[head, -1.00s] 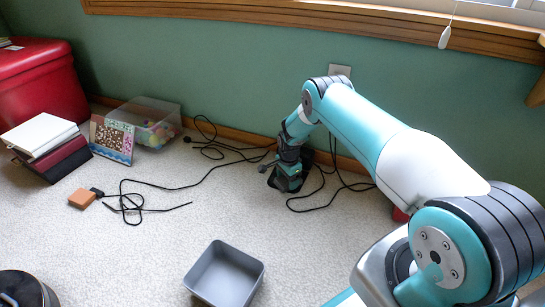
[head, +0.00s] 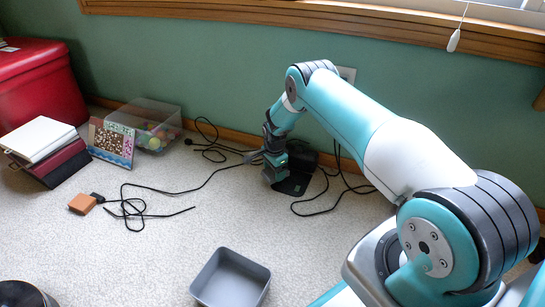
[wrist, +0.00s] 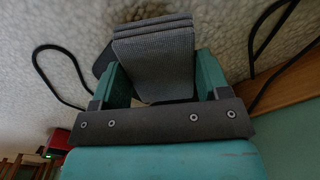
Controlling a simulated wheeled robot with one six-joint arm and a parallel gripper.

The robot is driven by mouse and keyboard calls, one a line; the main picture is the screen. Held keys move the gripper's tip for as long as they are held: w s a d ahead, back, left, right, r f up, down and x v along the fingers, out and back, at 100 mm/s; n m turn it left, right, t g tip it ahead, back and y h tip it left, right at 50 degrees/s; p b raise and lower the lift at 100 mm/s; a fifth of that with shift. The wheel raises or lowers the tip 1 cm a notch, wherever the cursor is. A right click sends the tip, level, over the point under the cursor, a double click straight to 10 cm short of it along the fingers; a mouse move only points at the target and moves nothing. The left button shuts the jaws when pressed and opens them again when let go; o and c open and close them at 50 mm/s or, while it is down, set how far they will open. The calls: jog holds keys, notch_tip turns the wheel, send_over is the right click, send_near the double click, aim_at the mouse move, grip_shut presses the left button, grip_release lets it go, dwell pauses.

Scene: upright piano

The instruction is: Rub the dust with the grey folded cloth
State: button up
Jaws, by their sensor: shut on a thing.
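The grey folded cloth (wrist: 153,50) shows in the wrist view as a ribbed stack of layers between the two green fingers. My gripper (wrist: 160,75) is shut on it. In the head view my gripper (head: 272,165) points down close to the carpet near the green wall. The cloth cannot be made out clearly there. I cannot make out the dust in either view.
A black boxy thing (head: 303,156) and a flat dark piece (head: 293,185) are beside my gripper. Black cables (head: 165,191) lie around it. A grey bin (head: 232,278), an orange block (head: 82,203), books (head: 38,140) and a clear tub (head: 150,118) stand on the carpet.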

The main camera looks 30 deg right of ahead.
jog(key=shift+s+r+p, duration=0.15)
jog(key=shift+r+p, duration=1.75)
jog(key=shift+r, duration=0.65)
